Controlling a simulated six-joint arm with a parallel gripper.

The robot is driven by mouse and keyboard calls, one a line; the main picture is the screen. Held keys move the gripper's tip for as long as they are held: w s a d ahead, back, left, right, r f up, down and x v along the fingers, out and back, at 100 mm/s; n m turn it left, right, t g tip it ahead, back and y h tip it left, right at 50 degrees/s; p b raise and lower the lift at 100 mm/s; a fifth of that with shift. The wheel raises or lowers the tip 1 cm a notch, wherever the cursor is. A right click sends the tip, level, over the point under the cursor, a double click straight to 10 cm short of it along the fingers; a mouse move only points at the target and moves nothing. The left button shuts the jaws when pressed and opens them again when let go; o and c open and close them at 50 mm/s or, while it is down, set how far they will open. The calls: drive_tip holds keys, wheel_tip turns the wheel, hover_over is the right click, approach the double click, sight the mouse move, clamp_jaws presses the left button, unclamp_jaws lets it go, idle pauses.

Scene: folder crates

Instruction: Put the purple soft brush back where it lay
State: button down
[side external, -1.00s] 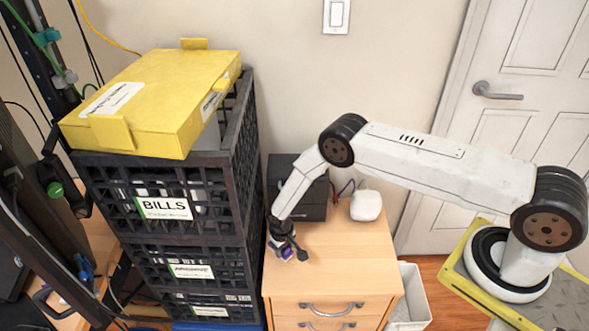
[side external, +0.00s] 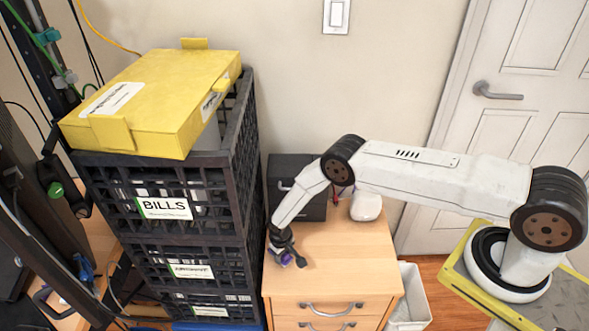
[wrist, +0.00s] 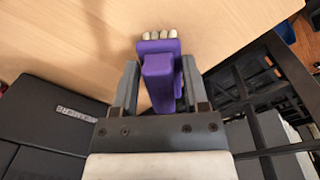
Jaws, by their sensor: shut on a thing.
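The purple soft brush (wrist: 159,70) is between the two fingers of my gripper (wrist: 160,85) in the wrist view, with its pale bristle tufts (wrist: 160,34) pointing away from the palm. My gripper is shut on it. In the side view my gripper (side external: 283,252) is low over the left part of the wooden drawer cabinet's top (side external: 345,270), close to the crate stack. Only a small purple patch of the brush (side external: 287,259) shows there. I cannot tell whether the brush touches the cabinet top.
Stacked black crates (side external: 245,140) stand just left of the cabinet, with a yellow folder box (side external: 160,90) on top. A dark box (side external: 292,170) and a white rounded device (side external: 366,206) are at the cabinet's back. The front and right of the top are clear.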

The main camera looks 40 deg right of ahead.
drive_tip(key=shift+c, duration=0.5)
unclamp_jaws()
drive_tip(key=shift+r, duration=0.1)
wheel_tip(320, 180, up, 12)
drive_tip(key=shift+a, duration=0.45)
idle(0.6)
